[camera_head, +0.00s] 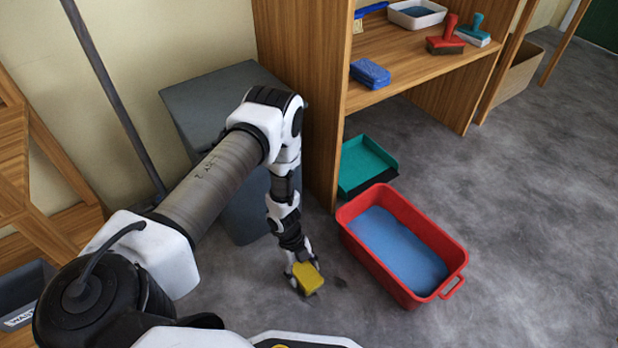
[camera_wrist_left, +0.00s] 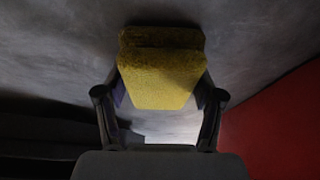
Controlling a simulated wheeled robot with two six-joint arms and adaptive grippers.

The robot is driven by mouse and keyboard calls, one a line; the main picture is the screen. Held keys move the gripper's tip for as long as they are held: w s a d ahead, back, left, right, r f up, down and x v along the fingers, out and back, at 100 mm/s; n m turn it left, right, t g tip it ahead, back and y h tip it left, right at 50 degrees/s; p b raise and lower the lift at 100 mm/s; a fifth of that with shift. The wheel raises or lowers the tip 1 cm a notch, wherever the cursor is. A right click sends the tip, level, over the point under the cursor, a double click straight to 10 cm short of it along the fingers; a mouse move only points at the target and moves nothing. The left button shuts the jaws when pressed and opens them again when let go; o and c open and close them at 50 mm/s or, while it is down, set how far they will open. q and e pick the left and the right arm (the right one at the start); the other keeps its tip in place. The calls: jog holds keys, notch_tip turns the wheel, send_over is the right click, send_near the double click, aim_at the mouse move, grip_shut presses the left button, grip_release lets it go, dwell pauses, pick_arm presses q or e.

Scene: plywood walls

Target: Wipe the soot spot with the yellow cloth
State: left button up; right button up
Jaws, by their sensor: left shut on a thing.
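The yellow cloth (camera_head: 309,279) is folded into a thick pad. My left gripper (camera_head: 302,268) is shut on it and holds it low over the grey floor, left of the red tub. Whether the cloth touches the floor I cannot tell. In the left wrist view the cloth (camera_wrist_left: 160,78) sits between the two fingers of the left gripper (camera_wrist_left: 160,100). A small dark smudge, seemingly the soot spot (camera_head: 341,282), lies on the floor just right of the cloth. Part of it may be hidden. My right gripper is not in view.
A red tub (camera_head: 362,252) with blue contents stands close on the right; its red side (camera_wrist_left: 275,130) shows in the left wrist view. A green dustpan-like tray (camera_head: 366,166) lies behind it. A wooden shelf (camera_head: 420,62) and a grey bin (camera_head: 205,95) stand behind. Floor further right is clear.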

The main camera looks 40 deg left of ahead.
pick_arm(q)
jog(key=shift+a, duration=0.45)
notch_tip(320, 180, up, 6)
jog(key=p, duration=0.6)
jog(key=shift+r, duration=0.15)
notch_tip(320, 180, up, 3)
jog(key=p, duration=0.3)
